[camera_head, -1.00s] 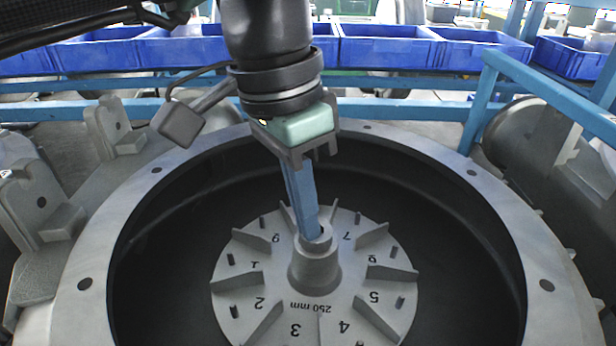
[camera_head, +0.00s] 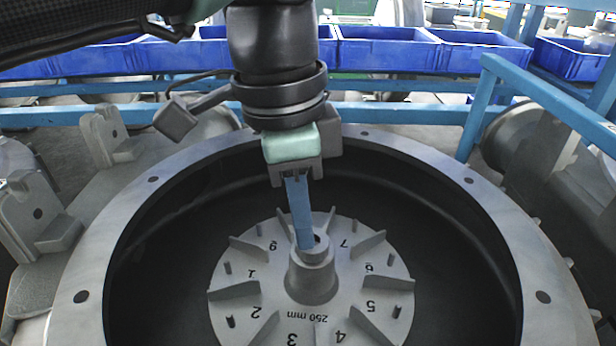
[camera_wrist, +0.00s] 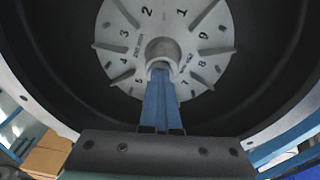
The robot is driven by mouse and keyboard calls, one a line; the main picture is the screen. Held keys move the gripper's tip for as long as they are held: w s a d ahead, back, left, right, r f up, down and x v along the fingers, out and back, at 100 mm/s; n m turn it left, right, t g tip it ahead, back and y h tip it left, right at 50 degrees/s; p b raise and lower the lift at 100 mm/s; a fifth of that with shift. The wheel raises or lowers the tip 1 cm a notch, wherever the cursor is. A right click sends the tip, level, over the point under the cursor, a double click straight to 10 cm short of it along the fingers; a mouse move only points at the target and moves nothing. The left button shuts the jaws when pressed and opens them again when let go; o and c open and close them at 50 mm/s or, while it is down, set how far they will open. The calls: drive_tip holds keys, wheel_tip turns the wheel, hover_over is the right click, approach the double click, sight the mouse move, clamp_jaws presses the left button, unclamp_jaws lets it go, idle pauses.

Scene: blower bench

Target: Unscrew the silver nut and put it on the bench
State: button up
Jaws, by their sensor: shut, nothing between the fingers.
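The grey numbered impeller (camera_head: 350,285) lies inside the round blower housing, its raised hub (camera_head: 312,274) in the middle. My gripper (camera_head: 305,244) points down with its blue fingers together, nothing held between them. The fingertips are at the top of the hub, over the left part of its round opening. In the wrist view my gripper (camera_wrist: 159,72) ends at the near edge of the hub (camera_wrist: 166,48). I cannot tell whether the tips touch it. I cannot make out the silver nut as a separate piece; the fingers cover part of the hub top.
The wide housing rim (camera_head: 95,250) with bolt holes surrounds the impeller, and upright vanes stand around the hub. Grey brackets (camera_head: 35,205) stand at the left. A blue rail (camera_head: 540,95) and blue bins (camera_head: 385,50) are behind. A brown box (camera_wrist: 46,155) shows in the wrist view.

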drive_tip(key=m, duration=0.2)
drive_tip(key=m+p, duration=0.1)
drive_tip(key=m, duration=0.1)
drive_tip(key=d+m+y, duration=0.1)
drive_tip(key=m, duration=0.1)
drive_tip(key=shift+w+r, duration=0.1)
drive_tip(key=shift+r, duration=0.2)
drive_tip(key=m+p, duration=0.1)
drive_tip(key=m, duration=0.3)
drive_tip(key=shift+w, duration=0.15)
drive_tip(key=m, duration=0.1)
drive_tip(key=m+p, duration=0.1)
drive_tip(key=m, duration=0.3)
drive_tip(key=shift+w+p, duration=0.25)
drive_tip(key=shift+p, duration=0.05)
drive_tip(key=m+p, duration=0.1)
drive_tip(key=m, duration=0.4)
drive_tip(key=shift+a, duration=0.1)
clamp_jaws()
